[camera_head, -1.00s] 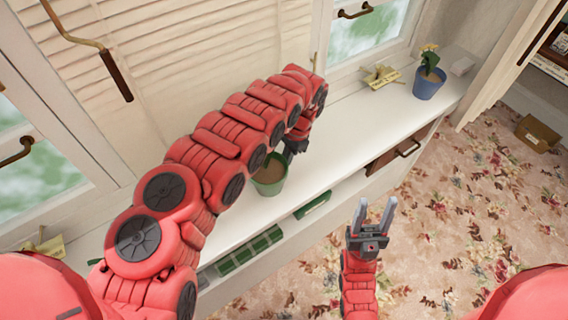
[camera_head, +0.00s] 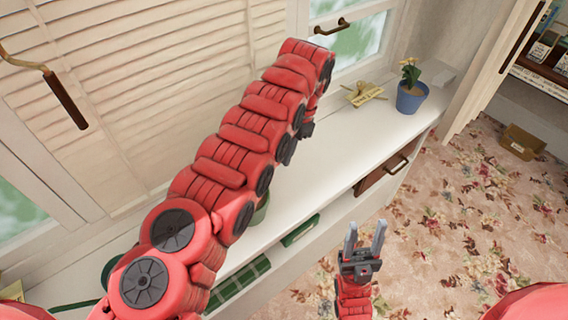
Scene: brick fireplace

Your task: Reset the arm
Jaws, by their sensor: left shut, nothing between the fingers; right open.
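My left arm (camera_head: 235,155) reaches from the bottom left up over the white shelf, bent at its far end. My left gripper (camera_head: 306,130) hangs under that end, small, dark and mostly hidden by the arm. It is shut with nothing in it, above the shelf. My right gripper (camera_head: 365,240) points up at the lower middle, in front of the shelf and above the carpet. Its two grey fingers are apart and empty. A green pot (camera_head: 261,211) on the shelf is mostly hidden behind my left arm.
A blue pot with a plant (camera_head: 411,97) and a brass-coloured object (camera_head: 363,93) stand at the shelf's right end. A cardboard box (camera_head: 522,142) lies on the flowered carpet (camera_head: 470,225).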

